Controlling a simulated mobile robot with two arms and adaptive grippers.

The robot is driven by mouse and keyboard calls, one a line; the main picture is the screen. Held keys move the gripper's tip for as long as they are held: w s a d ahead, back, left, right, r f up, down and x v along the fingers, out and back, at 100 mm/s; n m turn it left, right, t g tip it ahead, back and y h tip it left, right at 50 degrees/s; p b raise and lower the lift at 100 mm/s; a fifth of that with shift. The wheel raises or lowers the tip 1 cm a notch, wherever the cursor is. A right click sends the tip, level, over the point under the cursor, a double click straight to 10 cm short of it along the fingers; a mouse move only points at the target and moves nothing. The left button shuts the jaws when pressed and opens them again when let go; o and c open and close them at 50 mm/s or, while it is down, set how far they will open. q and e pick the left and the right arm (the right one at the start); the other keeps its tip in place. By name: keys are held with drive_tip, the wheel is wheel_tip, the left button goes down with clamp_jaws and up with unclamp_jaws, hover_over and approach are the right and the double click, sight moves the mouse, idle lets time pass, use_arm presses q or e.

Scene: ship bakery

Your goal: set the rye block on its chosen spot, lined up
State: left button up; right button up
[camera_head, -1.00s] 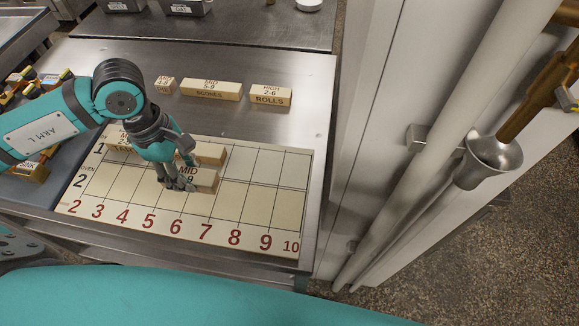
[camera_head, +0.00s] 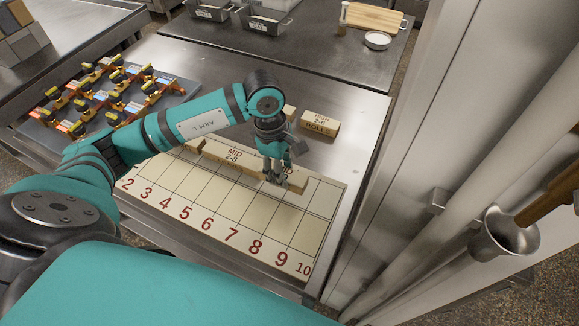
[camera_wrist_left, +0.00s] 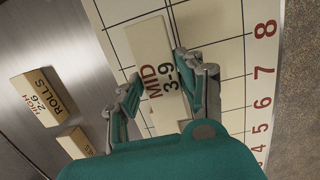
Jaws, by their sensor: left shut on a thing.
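My left gripper (camera_head: 276,178) is shut on a pale block whose right end (camera_head: 297,182) shows beside the fingers. In the left wrist view the held block (camera_wrist_left: 150,42) reads MID 3-9 between the two fingers (camera_wrist_left: 155,83); its product name is hidden, so I cannot read rye on it. The block is over the numbered grid board (camera_head: 215,207), towards the high numbers. I cannot tell whether it touches the board. A block reading MID 2-8 (camera_head: 232,157) lies on the board just left of my gripper. My right gripper is out of view.
The rolls block (camera_head: 319,125) stands behind the board on the steel table; another block (camera_head: 289,112) is half hidden by my arm. A tray of stamps (camera_head: 110,92) lies at left. A white wall panel (camera_head: 420,130) rises close on the right. The board's front squares are free.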

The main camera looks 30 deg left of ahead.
sight(289, 175)
use_arm(q)
drive_tip(key=shift+w+d, duration=0.2)
drive_tip(key=shift+w, duration=0.3)
drive_tip(key=shift+w+d, duration=0.15)
drive_tip(key=shift+w, duration=0.3)
drive_tip(key=shift+f, duration=0.25)
wheel_tip(289, 175, down, 3)
drive_tip(key=shift+r+p, duration=0.1)
drive_tip(key=shift+p, duration=0.95)
drive_tip(key=shift+f+b, duration=0.3)
drive_tip(key=shift+f, duration=0.1)
drive_tip(key=o, duration=1.2)
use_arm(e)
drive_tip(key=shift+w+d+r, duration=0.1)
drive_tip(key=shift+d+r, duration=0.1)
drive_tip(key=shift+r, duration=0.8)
use_arm(q)
drive_tip(key=shift+r, duration=0.1)
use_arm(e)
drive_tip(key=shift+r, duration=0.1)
